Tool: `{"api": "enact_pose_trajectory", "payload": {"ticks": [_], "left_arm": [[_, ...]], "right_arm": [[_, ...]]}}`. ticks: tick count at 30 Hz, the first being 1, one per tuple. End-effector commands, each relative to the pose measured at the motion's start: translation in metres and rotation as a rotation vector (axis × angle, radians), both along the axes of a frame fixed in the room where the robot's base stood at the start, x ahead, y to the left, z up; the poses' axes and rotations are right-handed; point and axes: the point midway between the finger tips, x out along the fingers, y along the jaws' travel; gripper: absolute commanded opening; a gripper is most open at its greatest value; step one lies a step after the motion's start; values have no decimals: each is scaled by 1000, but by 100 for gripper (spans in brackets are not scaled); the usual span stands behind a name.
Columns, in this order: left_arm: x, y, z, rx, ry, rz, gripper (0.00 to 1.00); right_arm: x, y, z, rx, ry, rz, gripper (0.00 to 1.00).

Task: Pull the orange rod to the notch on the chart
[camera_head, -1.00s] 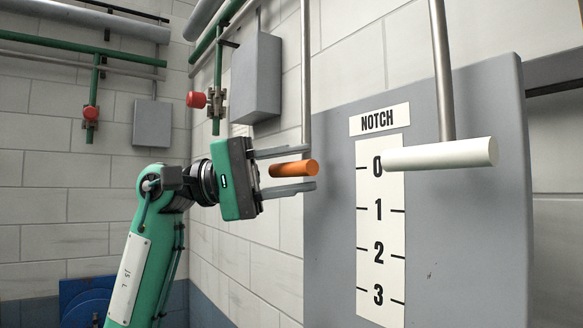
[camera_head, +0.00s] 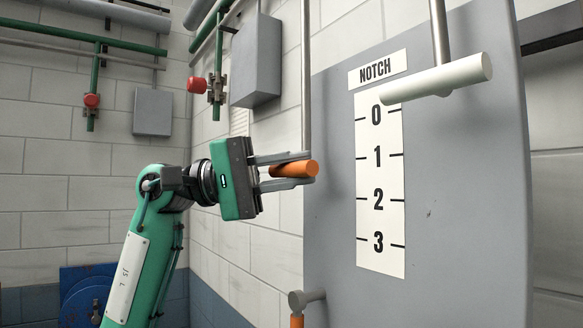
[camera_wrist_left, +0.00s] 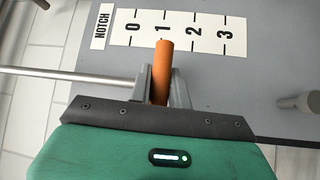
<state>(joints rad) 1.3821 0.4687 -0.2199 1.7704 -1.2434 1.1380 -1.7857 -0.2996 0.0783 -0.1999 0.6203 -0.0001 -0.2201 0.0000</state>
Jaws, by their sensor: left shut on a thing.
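The orange rod (camera_head: 296,168) is a short cylinder at the lower end of a thin vertical metal bar (camera_head: 306,75). My left gripper (camera_head: 290,172) is shut on it, with one finger above and one below. In the left wrist view, the orange rod (camera_wrist_left: 162,70) sticks out between the fingers (camera_wrist_left: 162,88), its tip close to the 1 mark. The white chart (camera_head: 379,225) on the grey panel is marked 0 to 3 under a NOTCH label (camera_head: 377,68). It also shows in the wrist view (camera_wrist_left: 205,35). My right gripper is not in view.
A white handle (camera_head: 440,78) hangs from another metal bar to the right, in front of the chart's top. A grey peg (camera_head: 305,299) with an orange piece below stands low at the panel's left edge. Pipes with red-handled valves and grey boxes (camera_head: 256,60) are behind.

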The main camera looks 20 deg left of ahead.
Motion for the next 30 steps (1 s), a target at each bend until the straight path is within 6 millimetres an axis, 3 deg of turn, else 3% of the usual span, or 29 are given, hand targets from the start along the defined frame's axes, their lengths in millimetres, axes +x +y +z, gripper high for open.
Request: {"api": "enact_pose_trajectory", "payload": {"ticks": [1, 16, 29, 30], "left_arm": [[0, 0, -15, 2, 1, 0, 0], [0, -1, -82, 3, 0, -1, 0], [0, 0, -88, 2, 0, -1, 0], [0, 0, -88, 1, 0, -1, 21]], "right_arm": [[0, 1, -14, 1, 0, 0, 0], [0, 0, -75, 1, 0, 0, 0], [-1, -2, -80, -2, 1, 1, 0], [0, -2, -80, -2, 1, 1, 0]]}}
